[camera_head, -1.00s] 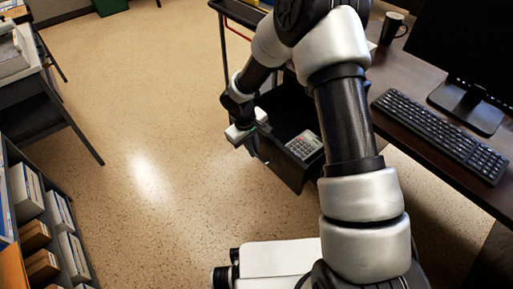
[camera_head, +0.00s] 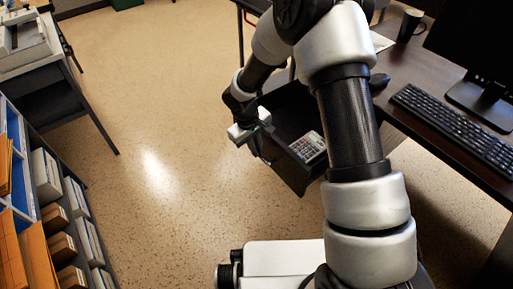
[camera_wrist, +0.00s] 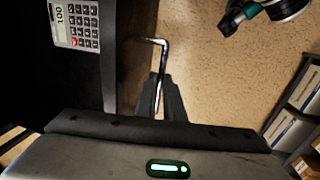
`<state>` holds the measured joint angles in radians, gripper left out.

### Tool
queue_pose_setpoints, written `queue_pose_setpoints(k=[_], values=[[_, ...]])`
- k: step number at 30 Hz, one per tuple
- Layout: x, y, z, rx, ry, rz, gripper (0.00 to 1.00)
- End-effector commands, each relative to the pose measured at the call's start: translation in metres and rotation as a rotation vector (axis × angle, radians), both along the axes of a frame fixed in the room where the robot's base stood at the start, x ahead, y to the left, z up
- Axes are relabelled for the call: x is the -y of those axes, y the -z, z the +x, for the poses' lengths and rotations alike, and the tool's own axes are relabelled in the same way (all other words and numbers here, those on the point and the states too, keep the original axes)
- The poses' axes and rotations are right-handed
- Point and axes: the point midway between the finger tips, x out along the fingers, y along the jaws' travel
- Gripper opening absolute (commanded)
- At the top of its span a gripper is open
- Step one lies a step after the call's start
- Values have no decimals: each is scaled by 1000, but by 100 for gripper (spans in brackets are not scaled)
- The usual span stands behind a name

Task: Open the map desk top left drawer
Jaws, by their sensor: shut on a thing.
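The map desk (camera_head: 445,150) is on the right in the head view, with a dark drawer (camera_head: 288,112) pulled out from under its top. A grey calculator (camera_head: 308,146) lies in the drawer near its front; it also shows in the wrist view (camera_wrist: 77,25). In the wrist view the drawer's dark inside (camera_wrist: 78,85) is at left and its front panel (camera_wrist: 131,70) runs beside my fingers. My gripper (camera_wrist: 160,98) is shut on the metal bar handle (camera_wrist: 163,62) of that front. In the head view my arm hides part of the drawer and desk.
A keyboard (camera_head: 452,126), monitor (camera_head: 485,60), mouse (camera_head: 379,81) and mug (camera_head: 410,25) stand on the desk. A shelf unit with binders and boxes (camera_head: 60,220) is at lower left, a table (camera_head: 70,85) at upper left. The floor between (camera_head: 165,130) is clear.

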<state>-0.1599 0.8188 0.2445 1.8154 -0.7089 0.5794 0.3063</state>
Motion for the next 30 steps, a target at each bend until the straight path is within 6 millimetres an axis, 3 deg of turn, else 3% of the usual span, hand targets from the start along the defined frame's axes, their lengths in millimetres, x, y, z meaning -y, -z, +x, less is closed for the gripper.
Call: queue_pose_setpoints(k=[1,2,5,17,23,30], values=[[0,0,0,1,0,1,0],[0,0,0,1,0,1,12],[0,0,0,1,0,1,27],[-1,-9,0,2,0,0,27],[-7,-47,-3,6,-1,0,27],[-17,-106,-11,5,-1,1,27]])
